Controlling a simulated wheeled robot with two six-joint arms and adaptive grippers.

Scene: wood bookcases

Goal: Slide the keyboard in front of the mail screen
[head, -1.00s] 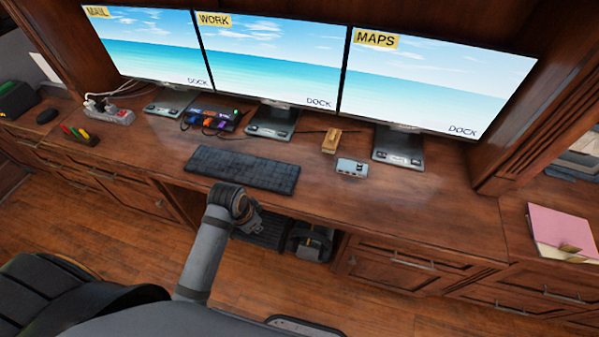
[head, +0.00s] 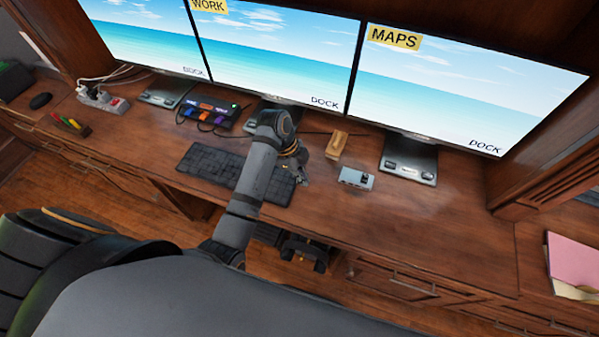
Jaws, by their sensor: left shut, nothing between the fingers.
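The black keyboard (head: 215,164) lies slightly angled on the desk, below the WORK screen (head: 280,55). My left forearm crosses over its right part and hides some of it. My left gripper (head: 302,172) is shut and empty at the keyboard's right end; whether it touches it I cannot tell. The mail screen (head: 145,40) is the leftmost monitor, its label cut off at the top. Its stand (head: 166,92) rests on the desk to the upper left of the keyboard. My right gripper is not in view.
A dock box with coloured plugs (head: 212,112) sits between the stands. A power strip (head: 102,99) and a pen holder (head: 70,124) are at left. A wooden block (head: 337,145) and a small grey hub (head: 356,179) stand right of my gripper. Desk left of the keyboard is clear.

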